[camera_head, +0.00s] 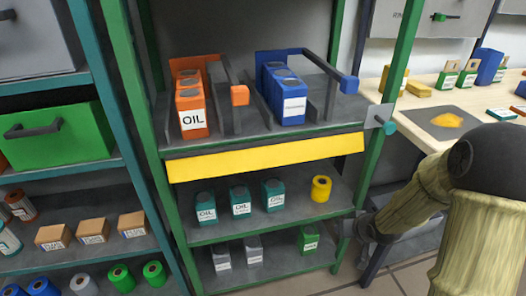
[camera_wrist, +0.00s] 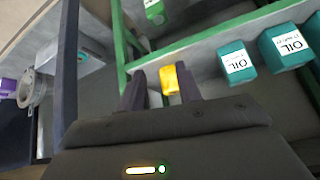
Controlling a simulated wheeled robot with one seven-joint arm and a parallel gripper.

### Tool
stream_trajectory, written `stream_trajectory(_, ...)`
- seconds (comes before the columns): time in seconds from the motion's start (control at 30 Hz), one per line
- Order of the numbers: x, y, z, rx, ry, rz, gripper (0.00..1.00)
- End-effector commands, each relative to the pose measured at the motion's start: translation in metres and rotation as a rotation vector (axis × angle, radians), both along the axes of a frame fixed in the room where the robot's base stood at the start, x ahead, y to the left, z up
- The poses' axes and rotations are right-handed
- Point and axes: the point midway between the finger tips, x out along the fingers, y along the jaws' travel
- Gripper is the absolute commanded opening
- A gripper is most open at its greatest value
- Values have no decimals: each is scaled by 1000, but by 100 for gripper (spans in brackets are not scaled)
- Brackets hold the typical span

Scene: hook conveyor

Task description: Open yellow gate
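A long yellow panel (camera_head: 265,157), the only gate-like yellow thing, runs across the front of the rack under the shelf with the oil cans. It looks closed flat against the rack; a grey plate with a teal knob (camera_head: 381,120) is on the post just above its right end. My gripper (camera_head: 352,226) is low at the rack's right post, below the panel and apart from it. In the wrist view my gripper (camera_wrist: 157,82) has its fingers spread. A yellow roll (camera_wrist: 170,80) shows between and beyond them; it stands on the shelf in the head view (camera_head: 321,188).
Orange (camera_head: 191,110) and blue (camera_head: 284,95) cans stand on the upper shelf behind bars. Teal oil cans (camera_head: 240,200) stand on the shelf below the panel. A green post (camera_head: 372,160) is close to my gripper. A wooden table (camera_head: 425,95) is at the right.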

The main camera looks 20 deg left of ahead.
Motion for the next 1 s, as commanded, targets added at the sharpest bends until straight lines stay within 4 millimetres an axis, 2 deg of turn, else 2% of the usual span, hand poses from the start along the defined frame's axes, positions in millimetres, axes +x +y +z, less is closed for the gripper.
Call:
stream_trajectory(0.1, 23, 36, -8, 133, -57, 84, 35)
stream_trajectory(0.2, 36, 68, -13, 267, -104, 150, 35)
stream_trajectory(0.33, 43, 108, -14, 471, -153, 223, 35)
stream_trajectory(0.5, 39, 151, -6, 774, -198, 294, 35)
stream_trajectory(0.7, 22, 179, 15, 1167, -235, 344, 35)
stream_trajectory(0.8, 8, 185, 28, 1375, -248, 363, 35)
stream_trajectory(1.0, -16, 170, 47, 1753, -279, 372, 35)
